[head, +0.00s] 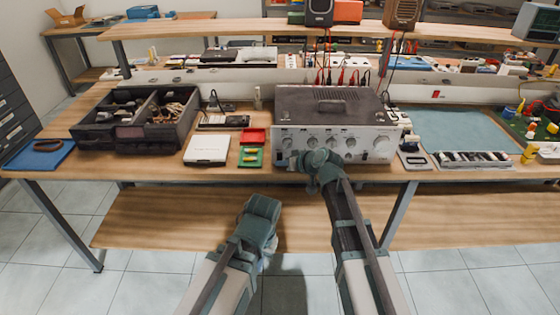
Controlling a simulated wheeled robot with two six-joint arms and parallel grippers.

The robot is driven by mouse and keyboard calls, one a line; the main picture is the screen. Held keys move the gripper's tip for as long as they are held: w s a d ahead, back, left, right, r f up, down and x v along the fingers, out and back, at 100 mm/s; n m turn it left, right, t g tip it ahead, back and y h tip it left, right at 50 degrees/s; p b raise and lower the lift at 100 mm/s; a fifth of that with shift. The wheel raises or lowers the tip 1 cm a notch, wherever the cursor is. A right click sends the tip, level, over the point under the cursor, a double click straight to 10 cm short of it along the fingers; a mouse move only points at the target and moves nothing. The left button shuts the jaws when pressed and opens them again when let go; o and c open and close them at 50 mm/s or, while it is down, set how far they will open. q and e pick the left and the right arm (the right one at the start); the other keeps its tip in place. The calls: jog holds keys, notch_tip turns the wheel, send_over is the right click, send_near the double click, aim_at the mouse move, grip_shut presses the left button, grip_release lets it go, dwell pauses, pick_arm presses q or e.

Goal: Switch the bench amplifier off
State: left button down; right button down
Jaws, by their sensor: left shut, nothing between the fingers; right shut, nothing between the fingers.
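The bench amplifier (330,105) is a dark-topped box with a light grey front panel carrying several knobs. It stands near the front edge of the workbench, right of the middle. My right gripper (308,160) is shut at the lower left of the front panel, and from this view I cannot tell whether it touches the panel. It hides part of that lower panel, and I cannot make out a power switch. My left gripper (262,210) is shut and empty, below the bench edge and left of the amplifier.
A dark divided bin (137,138) stands at the left. A white box (207,149) and red and green trays (250,157) sit left of the amplifier. A multimeter (413,158) and a blue mat (450,130) lie to its right. Red and black leads hang above it. A lower shelf (150,220) runs beneath.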

jog(key=shift+s, duration=0.5)
jog(key=shift+s+r, duration=0.1)
jog(key=shift+s+r+p, duration=0.15)
jog(key=shift+s, duration=1.05)
jog(key=shift+s+r+p, duration=0.15)
jog(key=shift+s, duration=1.05)
jog(key=s+a+g+h+p, duration=0.2)
jog(key=s+g+p, duration=0.35)
jog(key=s, duration=0.65)
jog(key=s+d+r+g+h+p, duration=0.1)
jog(key=s+d+g+h+p, duration=0.2)
jog(key=s, duration=0.9)
jog(key=d+h+p, duration=0.2)
jog(key=d+h, duration=0.1)
jog(key=d, duration=0.1)
jog(key=shift+s+d+m+h, duration=0.2)
jog(key=shift+s+m+h, duration=0.1)
jog(key=shift+s, duration=0.1)
